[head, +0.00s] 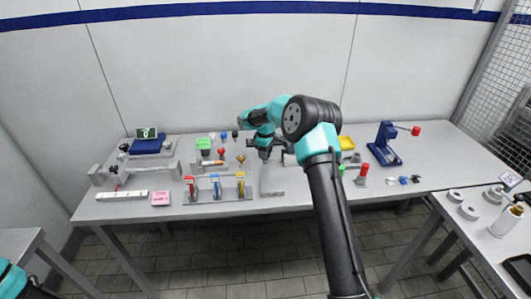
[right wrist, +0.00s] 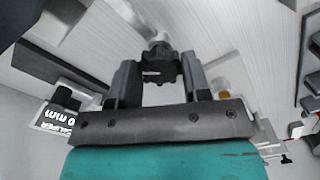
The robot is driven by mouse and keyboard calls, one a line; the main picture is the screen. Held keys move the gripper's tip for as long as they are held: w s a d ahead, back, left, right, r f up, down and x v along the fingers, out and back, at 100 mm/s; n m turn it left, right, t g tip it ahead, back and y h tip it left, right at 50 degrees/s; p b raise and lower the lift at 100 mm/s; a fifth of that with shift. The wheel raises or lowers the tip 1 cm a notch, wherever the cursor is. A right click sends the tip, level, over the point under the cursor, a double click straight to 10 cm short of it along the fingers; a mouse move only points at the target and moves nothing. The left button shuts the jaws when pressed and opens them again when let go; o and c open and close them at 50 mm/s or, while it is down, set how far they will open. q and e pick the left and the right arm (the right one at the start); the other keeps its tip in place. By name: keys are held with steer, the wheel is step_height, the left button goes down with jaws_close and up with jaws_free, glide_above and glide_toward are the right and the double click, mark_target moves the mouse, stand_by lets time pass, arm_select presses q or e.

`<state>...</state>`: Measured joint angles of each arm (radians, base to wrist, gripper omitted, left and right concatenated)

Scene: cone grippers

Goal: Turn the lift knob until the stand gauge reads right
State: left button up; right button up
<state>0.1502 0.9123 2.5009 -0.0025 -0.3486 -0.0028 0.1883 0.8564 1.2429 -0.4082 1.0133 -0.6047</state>
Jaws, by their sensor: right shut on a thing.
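My right gripper (head: 266,151) is at the back middle of the table, near a grey block (head: 289,159). In the right wrist view, my right gripper (right wrist: 160,75) is shut on a dark, ribbed lift knob (right wrist: 160,64), with one finger on each side. A pale shaft runs on from the knob. In the head view the knob is hidden by the gripper and arm. No gauge reading is clear. My left gripper is out of view.
A rack with colored clamps (head: 214,190) stands front left of the gripper. A blue device with a green display (head: 148,136) is at the back left.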

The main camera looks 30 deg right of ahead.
stand_by(0.4)
steer(key=o, duration=0.9)
step_height(320, 180, up, 18)
steer(key=shift+f, duration=0.25)
steer(key=shift+f, duration=0.1)
stand_by(0.3)
